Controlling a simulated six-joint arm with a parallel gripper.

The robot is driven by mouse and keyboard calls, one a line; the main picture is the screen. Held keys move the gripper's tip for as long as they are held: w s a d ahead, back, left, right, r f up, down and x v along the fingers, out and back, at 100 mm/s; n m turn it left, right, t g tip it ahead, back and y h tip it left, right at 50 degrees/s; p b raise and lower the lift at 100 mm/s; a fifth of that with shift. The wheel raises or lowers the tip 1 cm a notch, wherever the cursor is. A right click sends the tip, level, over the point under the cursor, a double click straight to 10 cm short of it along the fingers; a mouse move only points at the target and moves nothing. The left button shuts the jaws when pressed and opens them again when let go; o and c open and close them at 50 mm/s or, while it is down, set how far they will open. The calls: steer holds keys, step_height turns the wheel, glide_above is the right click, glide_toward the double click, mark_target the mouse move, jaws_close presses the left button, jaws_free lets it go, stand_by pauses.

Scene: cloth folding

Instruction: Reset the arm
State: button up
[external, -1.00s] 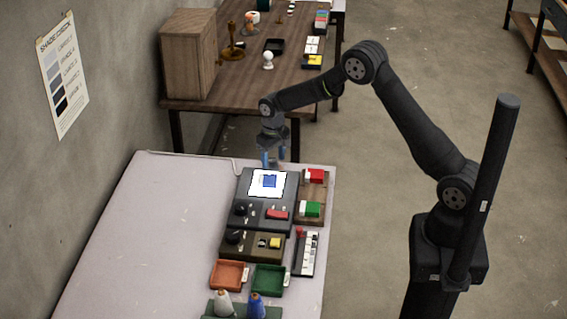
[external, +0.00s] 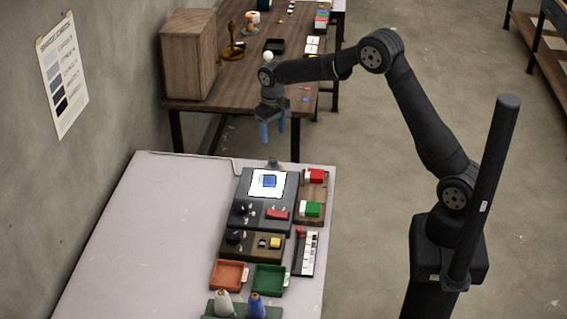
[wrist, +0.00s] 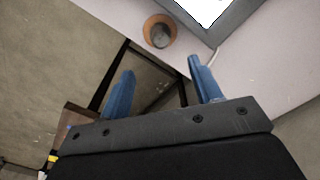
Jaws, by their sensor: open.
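My gripper (external: 273,132) is open and empty, raised in the air above the far edge of the pale table. Its two blue fingers stand apart in the wrist view (wrist: 160,92). Below it, a small dark knob-like object (external: 273,163) stands behind the screen device; in the wrist view it is a round piece with an orange-brown rim (wrist: 160,30). A blue square of cloth (external: 269,181) appears on the white panel of the dark device (external: 265,214). My gripper touches none of these.
The pale table (external: 150,220) is bare on its left side. Red and green blocks (external: 314,177) sit on a wooden tray right of the device. An orange tray (external: 228,274), a green tray (external: 269,279) and cones stand in front. A wooden table (external: 190,103) with a box stands behind.

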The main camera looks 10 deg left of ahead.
mark_target(273, 160)
steer(key=shift+f, duration=4.2)
